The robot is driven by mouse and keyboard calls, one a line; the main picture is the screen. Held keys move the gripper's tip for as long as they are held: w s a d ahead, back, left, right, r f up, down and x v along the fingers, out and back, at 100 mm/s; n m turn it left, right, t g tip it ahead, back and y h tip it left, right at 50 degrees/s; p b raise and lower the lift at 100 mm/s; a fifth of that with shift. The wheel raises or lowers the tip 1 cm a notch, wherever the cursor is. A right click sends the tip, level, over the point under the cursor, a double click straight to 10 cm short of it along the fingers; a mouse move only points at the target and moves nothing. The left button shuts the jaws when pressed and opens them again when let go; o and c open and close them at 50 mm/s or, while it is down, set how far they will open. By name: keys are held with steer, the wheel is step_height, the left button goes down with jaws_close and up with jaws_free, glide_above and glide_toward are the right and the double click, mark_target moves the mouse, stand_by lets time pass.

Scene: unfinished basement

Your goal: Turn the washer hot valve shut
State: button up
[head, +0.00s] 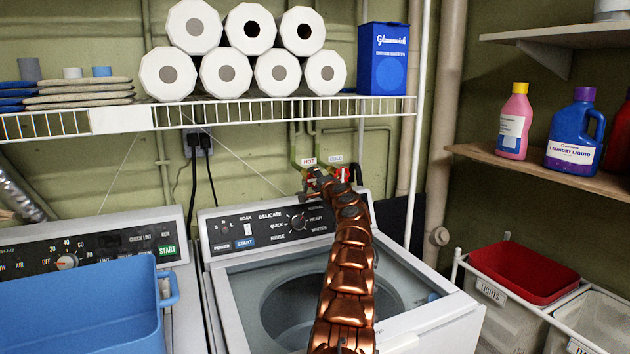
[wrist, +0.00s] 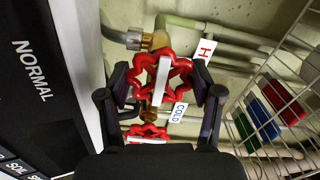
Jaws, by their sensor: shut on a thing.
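The hot valve's red star-shaped handle (wrist: 143,62) is between my fingers in the wrist view. A white bar crosses its middle, and a tag with an H (wrist: 206,49) hangs beside it. My gripper (wrist: 160,82) is shut on this handle, one dark finger on each side. The cold valve's red handle (wrist: 147,131) is below it, by the COLD tag (wrist: 180,113). In the head view the HOT tag (head: 308,161) is on the wall pipe behind the washer (head: 215,262); my arm partly hides the valves, and the fingers are hard to make out.
A wire shelf (head: 225,113) with paper rolls and a blue box (head: 383,58) runs above the valves. Cords (head: 192,185) hang left of them. A blue basket (head: 85,310) stands at left, a red bin (head: 520,270) at right. The washer's lid looks clear apart from my arm.

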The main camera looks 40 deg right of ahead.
stand_by(0.4)
steer(key=o, duration=1.1)
steer(key=shift+o, duration=0.2)
steer(key=shift+a, duration=0.1)
